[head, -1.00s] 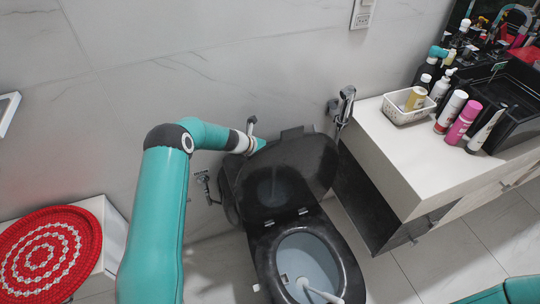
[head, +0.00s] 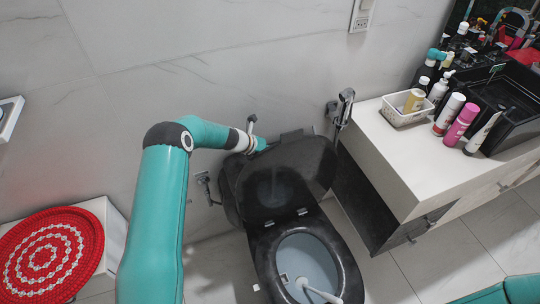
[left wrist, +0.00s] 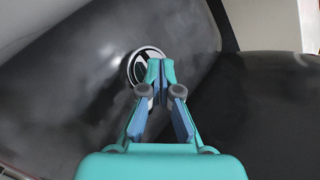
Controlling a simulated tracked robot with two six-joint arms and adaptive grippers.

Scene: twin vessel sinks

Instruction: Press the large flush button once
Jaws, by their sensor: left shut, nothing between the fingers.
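The round chrome-rimmed flush button (left wrist: 139,65) is set in the dark cistern top in the left wrist view. Its face shows light and dark parts; the fingers cover its lower right side. My left gripper (left wrist: 160,72) is shut and empty, its fingertips in front of the button's right part. I cannot tell whether they touch it. In the head view, my left gripper (head: 258,144) is at the cistern behind the raised lid of the black toilet (head: 262,258). The button is hidden there. My right gripper is out of view.
The raised toilet lid (head: 298,165) stands just right of my left gripper. A hand sprayer (head: 345,105) hangs on the wall. A white counter (head: 405,155) with bottles and a basket (head: 397,117) is at right. A red round mat (head: 50,255) lies at left.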

